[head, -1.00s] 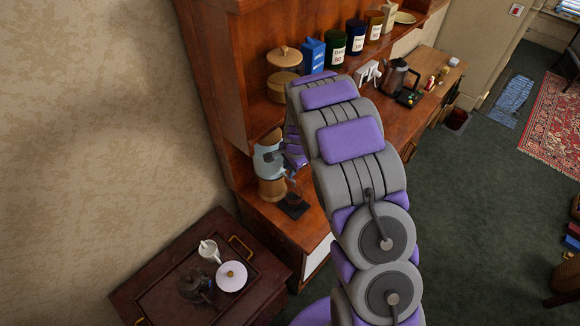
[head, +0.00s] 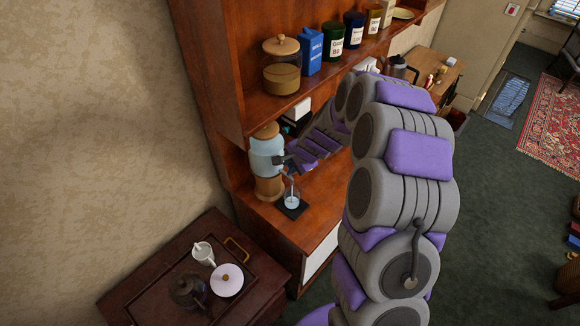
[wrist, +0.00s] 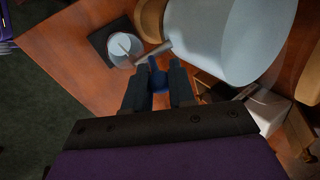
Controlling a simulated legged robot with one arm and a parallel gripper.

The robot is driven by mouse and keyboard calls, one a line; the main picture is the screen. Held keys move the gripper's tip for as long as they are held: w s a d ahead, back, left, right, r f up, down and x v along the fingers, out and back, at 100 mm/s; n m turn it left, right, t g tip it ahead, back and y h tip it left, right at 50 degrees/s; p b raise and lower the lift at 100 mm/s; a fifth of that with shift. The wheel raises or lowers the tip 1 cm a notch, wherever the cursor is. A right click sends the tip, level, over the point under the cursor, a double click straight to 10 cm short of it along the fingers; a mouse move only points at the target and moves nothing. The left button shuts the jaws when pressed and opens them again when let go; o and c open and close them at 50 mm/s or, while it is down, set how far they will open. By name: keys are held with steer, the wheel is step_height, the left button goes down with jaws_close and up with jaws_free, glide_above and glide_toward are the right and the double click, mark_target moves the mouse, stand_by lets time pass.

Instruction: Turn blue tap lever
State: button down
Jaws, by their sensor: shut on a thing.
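The glass water dispenser (head: 266,155) with a wooden lid and base stands on the sideboard; its pale tank (wrist: 225,40) fills the upper right of the wrist view. Its blue tap lever (wrist: 157,76) lies between my fingers, at the base of the spout (wrist: 156,50). My gripper (wrist: 158,88) is shut on the lever; in the head view it (head: 286,162) is small beside the tap. A drinking glass (head: 291,198) with pale blue in it stands below the spout. A thin pale line runs down into it, perhaps water.
The glass stands on a black mat (head: 291,212). A shelf above holds a lidded jar (head: 281,70), a blue carton (head: 312,54) and several canisters. A low table with a tray, teapot (head: 187,290) and white jug (head: 203,253) is at lower left.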

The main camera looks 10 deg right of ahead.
steer(key=shift+w+d+r, duration=0.1)
steer(key=c, duration=1.4)
jaws_free()
steer(key=shift+o, duration=0.7)
steer(key=shift+d, duration=0.1)
steer(key=v, duration=1.7)
steer(key=shift+d, duration=0.1)
